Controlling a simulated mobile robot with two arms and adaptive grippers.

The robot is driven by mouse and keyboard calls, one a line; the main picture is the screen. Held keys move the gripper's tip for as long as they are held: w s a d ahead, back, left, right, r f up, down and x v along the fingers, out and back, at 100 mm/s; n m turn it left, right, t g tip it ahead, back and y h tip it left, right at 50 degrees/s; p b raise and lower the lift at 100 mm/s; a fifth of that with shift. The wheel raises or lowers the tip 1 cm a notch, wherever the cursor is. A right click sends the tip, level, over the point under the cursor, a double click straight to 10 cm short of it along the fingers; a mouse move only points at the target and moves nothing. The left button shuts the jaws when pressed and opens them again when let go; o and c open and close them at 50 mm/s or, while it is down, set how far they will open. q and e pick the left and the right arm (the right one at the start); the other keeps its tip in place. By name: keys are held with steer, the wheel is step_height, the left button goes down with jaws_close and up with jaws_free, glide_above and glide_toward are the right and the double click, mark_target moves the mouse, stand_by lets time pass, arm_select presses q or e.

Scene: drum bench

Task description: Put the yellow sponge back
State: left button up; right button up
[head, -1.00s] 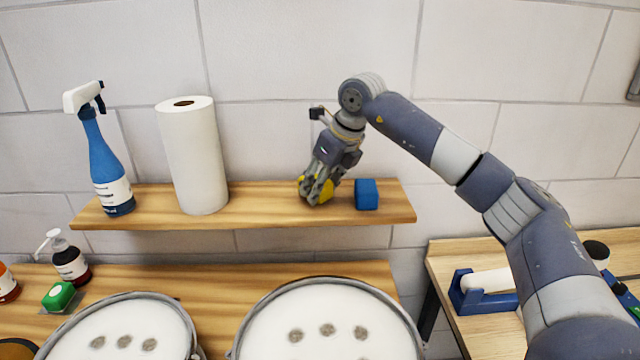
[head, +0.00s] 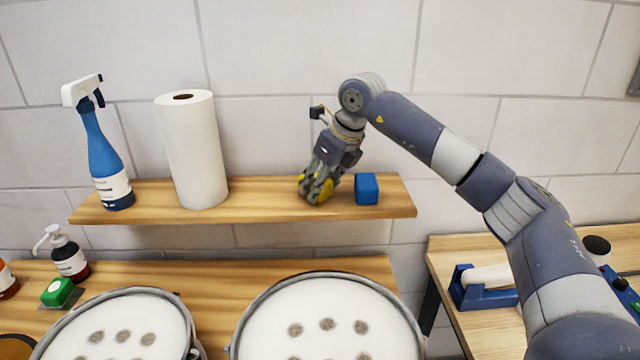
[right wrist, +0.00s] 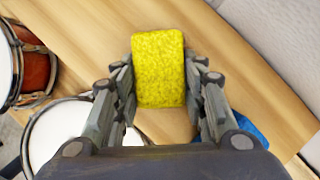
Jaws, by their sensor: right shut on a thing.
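The yellow sponge (right wrist: 159,68) is between the fingers of my right gripper (right wrist: 160,95) in the right wrist view, with a finger against each side. In the head view my right gripper (head: 318,192) is at the wooden shelf (head: 265,212), pointing down, between the paper towel roll and a blue block. Only small parts of the yellow sponge (head: 326,188) show there behind the fingers. I cannot tell whether the sponge touches the shelf. My left gripper is not in view.
The blue block (head: 367,189) stands on the shelf close to the right of my right gripper. The paper towel roll (head: 192,150) and a blue spray bottle (head: 102,160) stand to the left. Two drums (head: 325,325) are below. A green sponge (head: 57,292) lies at lower left.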

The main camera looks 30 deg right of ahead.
steer(key=shift+s+a+f, duration=0.1)
steer(key=shift+s+f, duration=0.15)
steer(key=shift+f, duration=0.45)
steer(key=o, duration=0.8)
steer(key=shift+o, duration=1.1)
steer(key=shift+w, duration=0.15)
steer(key=shift+r, duration=0.4)
steer(key=v, duration=1.1)
steer(key=shift+r, duration=0.35)
